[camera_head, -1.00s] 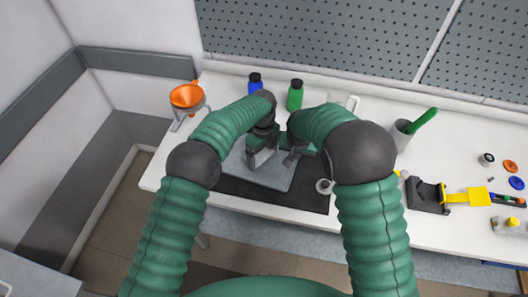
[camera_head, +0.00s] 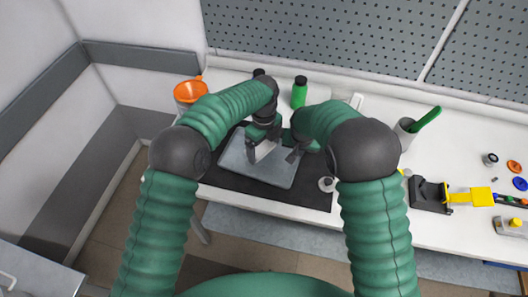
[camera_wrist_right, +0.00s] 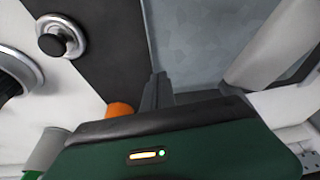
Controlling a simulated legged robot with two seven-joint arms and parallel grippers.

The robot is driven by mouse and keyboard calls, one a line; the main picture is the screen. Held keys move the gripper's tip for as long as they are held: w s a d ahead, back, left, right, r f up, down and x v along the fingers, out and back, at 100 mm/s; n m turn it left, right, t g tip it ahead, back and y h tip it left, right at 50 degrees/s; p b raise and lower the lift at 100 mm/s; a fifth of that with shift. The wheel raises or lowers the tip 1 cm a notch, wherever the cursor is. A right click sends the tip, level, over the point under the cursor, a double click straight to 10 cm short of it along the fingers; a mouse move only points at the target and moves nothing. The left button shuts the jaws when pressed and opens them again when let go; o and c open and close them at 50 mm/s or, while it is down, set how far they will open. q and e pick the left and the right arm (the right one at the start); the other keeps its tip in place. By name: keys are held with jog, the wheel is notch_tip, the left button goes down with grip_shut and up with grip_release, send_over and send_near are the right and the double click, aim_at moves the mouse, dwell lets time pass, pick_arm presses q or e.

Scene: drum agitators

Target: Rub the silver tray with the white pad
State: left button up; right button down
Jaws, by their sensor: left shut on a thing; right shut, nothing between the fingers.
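The silver tray (camera_head: 246,170) lies on a black mat (camera_head: 310,193) on the white bench. My left gripper (camera_head: 262,145) is over the far part of the tray, shut on the white pad (camera_head: 264,151). The pad appears to be at the tray surface, but contact cannot be made out. My right gripper (camera_head: 292,155) is shut and empty near the tray's right edge. In the right wrist view, its fingertips (camera_wrist_right: 157,88) overlap the border between tray (camera_wrist_right: 195,40) and mat (camera_wrist_right: 105,35). A pale block, probably the pad (camera_wrist_right: 272,45), shows at the right there.
A green bottle (camera_head: 299,93) stands behind the grippers. An orange funnel (camera_head: 188,92) is at back left. A grey cup with a green tool (camera_head: 407,132) and a black-and-yellow device (camera_head: 432,194) stand to the right.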

pick_arm(q)
jog(key=shift+r, duration=0.4)
jog(key=shift+r, duration=0.1)
pick_arm(e)
jog(key=shift+r, duration=0.1)
pick_arm(q)
notch_tip(320, 180, up, 4)
jog(key=p, duration=0.4)
jog(key=shift+r+p, duration=0.25)
jog(key=shift+p, duration=0.15)
jog(key=shift+f, duration=0.1)
pick_arm(e)
notch_tip(320, 180, up, 6)
jog(key=shift+f, duration=0.1)
